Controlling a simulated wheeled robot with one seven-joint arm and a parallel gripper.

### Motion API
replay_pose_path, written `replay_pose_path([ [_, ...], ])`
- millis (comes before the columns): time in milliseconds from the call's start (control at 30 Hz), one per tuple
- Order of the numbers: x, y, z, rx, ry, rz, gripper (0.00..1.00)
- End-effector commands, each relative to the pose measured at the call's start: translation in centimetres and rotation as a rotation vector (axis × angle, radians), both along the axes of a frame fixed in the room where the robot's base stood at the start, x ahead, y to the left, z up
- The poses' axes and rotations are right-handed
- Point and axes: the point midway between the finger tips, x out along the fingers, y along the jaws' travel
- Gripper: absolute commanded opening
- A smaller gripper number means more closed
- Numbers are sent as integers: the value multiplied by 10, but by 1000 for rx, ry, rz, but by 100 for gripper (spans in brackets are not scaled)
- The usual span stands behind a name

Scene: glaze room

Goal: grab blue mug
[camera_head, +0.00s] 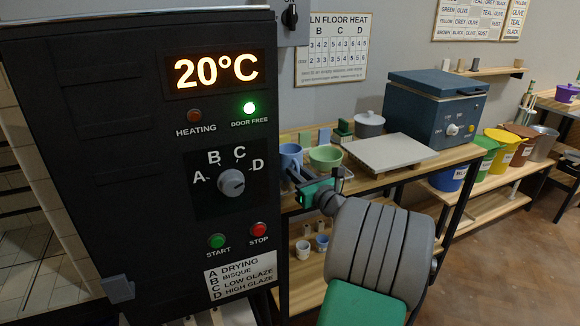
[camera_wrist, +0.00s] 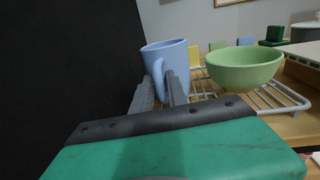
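The blue mug (camera_wrist: 174,55) stands upright at the rack's left end, with its handle (camera_wrist: 157,78) facing my gripper. It also shows in the head view (camera_head: 291,154), left of the green bowl. My gripper (camera_wrist: 161,84) is open, its two grey fingers pointing at the mug, with the handle seen between them. I cannot tell whether either finger touches the mug. In the head view my gripper (camera_head: 292,172) is just in front of the mug, and its fingertips are hard to make out.
A green bowl (camera_wrist: 245,66) sits close to the right on a wire rack (camera_wrist: 285,98). The dark kiln control panel (camera_head: 140,150) stands close on the left. A pale slab (camera_head: 390,152), a lidded grey pot (camera_head: 369,125) and a blue-grey box (camera_head: 435,108) are farther right.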

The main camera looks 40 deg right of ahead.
Motion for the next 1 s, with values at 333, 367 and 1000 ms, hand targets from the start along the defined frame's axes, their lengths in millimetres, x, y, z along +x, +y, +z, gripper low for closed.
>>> replay_pose_path([
  [333, 0, 0, 0, 0, 0, 0, 0],
  [367, 0, 0, 0, 0, 0, 0, 0],
  [1000, 0, 0, 0, 0, 0, 0, 0],
])
